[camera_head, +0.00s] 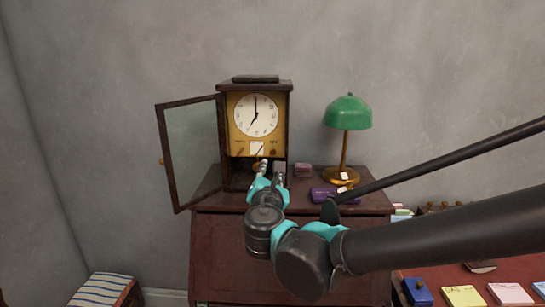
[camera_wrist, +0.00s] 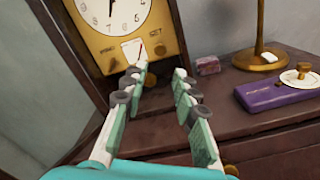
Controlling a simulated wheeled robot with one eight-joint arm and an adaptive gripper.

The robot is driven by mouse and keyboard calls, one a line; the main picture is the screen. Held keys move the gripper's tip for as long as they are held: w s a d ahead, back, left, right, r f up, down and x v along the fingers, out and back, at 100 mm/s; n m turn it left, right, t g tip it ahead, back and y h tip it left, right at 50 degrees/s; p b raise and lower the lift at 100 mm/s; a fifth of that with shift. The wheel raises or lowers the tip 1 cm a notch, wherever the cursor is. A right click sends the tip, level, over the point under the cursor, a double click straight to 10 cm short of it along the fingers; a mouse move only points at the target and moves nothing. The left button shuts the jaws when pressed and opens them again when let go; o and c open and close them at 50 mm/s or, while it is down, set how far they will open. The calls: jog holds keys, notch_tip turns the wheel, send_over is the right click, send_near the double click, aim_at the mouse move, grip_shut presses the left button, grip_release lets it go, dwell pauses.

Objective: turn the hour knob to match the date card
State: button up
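The brass-faced clock (camera_head: 256,113) stands on the desk, its hands showing about seven o'clock. It also shows in the wrist view, cut off at the top (camera_wrist: 103,47). A white card (camera_wrist: 132,50) is on the panel below the dial; its writing is too small to read. I cannot tell which is the hour knob. My gripper (camera_wrist: 162,73) is open, its fingers apart and empty, in front of the lower panel.
The clock's glazed door (camera_head: 194,150) stands open to the left. A green lamp (camera_head: 347,112) and a purple box (camera_wrist: 280,92) with a white disc and brass knob are to the right. A small pinkish block (camera_wrist: 208,65) lies between clock and lamp.

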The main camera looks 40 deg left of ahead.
aim_at(273, 153)
jog(key=x, duration=1)
jog(key=shift+w+a, duration=0.15)
jog(key=shift+w, duration=0.15)
jog(key=shift+c, duration=0.3)
grip_shut()
